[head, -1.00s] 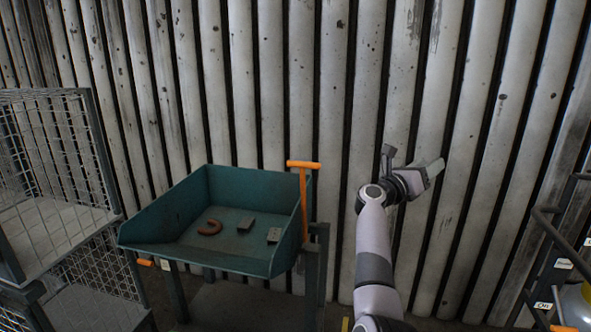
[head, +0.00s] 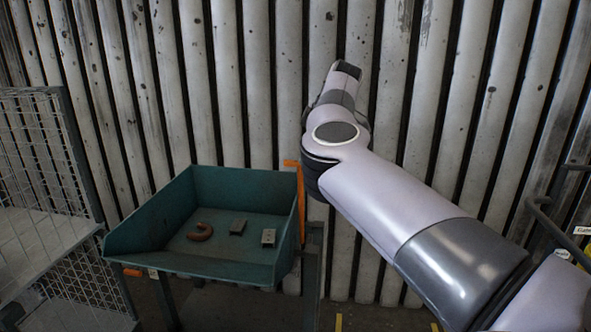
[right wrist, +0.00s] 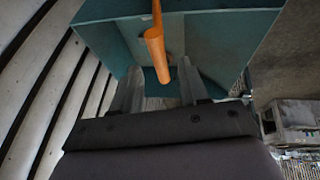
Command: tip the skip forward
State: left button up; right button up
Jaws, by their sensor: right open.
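The teal skip (head: 165,206) is an open tray on a stand at centre left in the head view. It sits untipped, and its wall shows in the right wrist view (right wrist: 225,38). An upright orange lever (head: 301,205) is at its right side. The lever's orange handle (right wrist: 155,48) shows in the right wrist view, pointing towards the camera. My right gripper (right wrist: 158,80) is open, with the handle in line with the gap between its fingers. I cannot tell whether they touch. In the head view my right arm hides this gripper. My left gripper is not in view.
In the skip lie a reddish-brown curved piece (head: 201,232) and two small grey blocks (head: 238,227) (head: 268,237). A wire mesh cage (head: 45,165) stands close on the left. A corrugated wall (head: 230,90) closes the back. A dark rail (head: 553,220) stands at right.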

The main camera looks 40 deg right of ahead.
aim_at(300, 167)
jog(key=p+x, duration=0.1)
jog(key=x, duration=0.5)
jog(key=shift+d+f, duration=0.1)
jog(key=shift+f, duration=0.25)
grip_shut()
